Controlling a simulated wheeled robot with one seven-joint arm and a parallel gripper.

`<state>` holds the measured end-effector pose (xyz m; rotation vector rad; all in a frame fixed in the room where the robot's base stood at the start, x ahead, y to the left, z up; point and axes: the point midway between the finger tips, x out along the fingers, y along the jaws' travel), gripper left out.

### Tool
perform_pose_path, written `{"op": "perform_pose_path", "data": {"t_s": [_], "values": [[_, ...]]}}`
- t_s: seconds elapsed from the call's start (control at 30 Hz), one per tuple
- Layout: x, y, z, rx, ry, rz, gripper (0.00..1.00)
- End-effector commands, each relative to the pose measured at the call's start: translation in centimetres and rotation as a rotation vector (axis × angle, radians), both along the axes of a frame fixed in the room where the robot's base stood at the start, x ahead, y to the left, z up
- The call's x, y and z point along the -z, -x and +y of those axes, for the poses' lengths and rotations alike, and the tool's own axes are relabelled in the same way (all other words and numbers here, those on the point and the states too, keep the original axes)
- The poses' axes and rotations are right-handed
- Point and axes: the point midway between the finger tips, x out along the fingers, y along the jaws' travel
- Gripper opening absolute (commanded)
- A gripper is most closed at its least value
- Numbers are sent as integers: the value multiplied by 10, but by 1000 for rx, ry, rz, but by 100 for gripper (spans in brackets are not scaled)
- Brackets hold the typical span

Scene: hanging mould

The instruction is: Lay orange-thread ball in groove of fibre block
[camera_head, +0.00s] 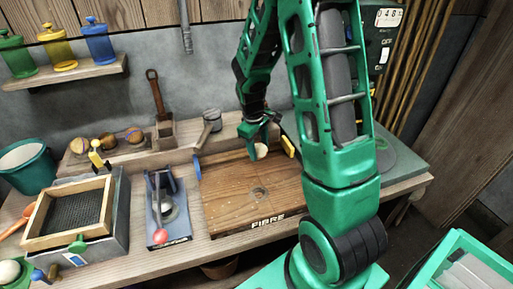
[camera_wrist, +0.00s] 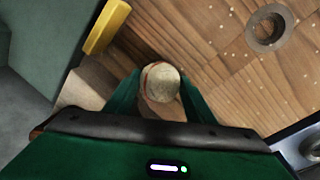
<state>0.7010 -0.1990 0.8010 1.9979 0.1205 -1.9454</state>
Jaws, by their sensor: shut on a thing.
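My gripper (camera_head: 256,146) is shut on a pale ball (camera_head: 261,151) near the back right of the fibre block. In the wrist view the ball (camera_wrist: 162,82) sits between the green fingertips (camera_wrist: 152,92), with a thin orange-red thread line along its left side. The fibre block (camera_head: 228,196) is a broad wooden board with a FIBRE label on its front edge. A round ringed groove (camera_head: 260,193) lies toward its front middle. The groove (camera_wrist: 268,28) also shows at the upper right of the wrist view, apart from the ball. The groove looks empty.
A yellow piece (camera_head: 288,146) stands at the block's back right and a blue one (camera_head: 196,168) at its left. A lever press (camera_head: 160,208) and a framed sieve (camera_head: 66,213) stand to the left. Several threaded balls (camera_head: 107,140) rest on the back ledge.

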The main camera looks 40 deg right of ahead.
Motion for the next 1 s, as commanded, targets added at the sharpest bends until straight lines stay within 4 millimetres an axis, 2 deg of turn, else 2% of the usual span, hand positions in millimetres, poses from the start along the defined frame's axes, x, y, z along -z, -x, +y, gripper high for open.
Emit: {"op": "perform_pose_path", "data": {"t_s": [0.17,0.2,0.27,0.67,0.83,1.0], "values": [[4,0,-2,2,0,1,24],[4,0,-2,2,0,0,56],[4,0,-2,2,0,0,68],[-2,0,-1,2,0,-3,68],[-26,1,3,1,2,-5,68],[-61,2,9,0,1,-7,68]]}}
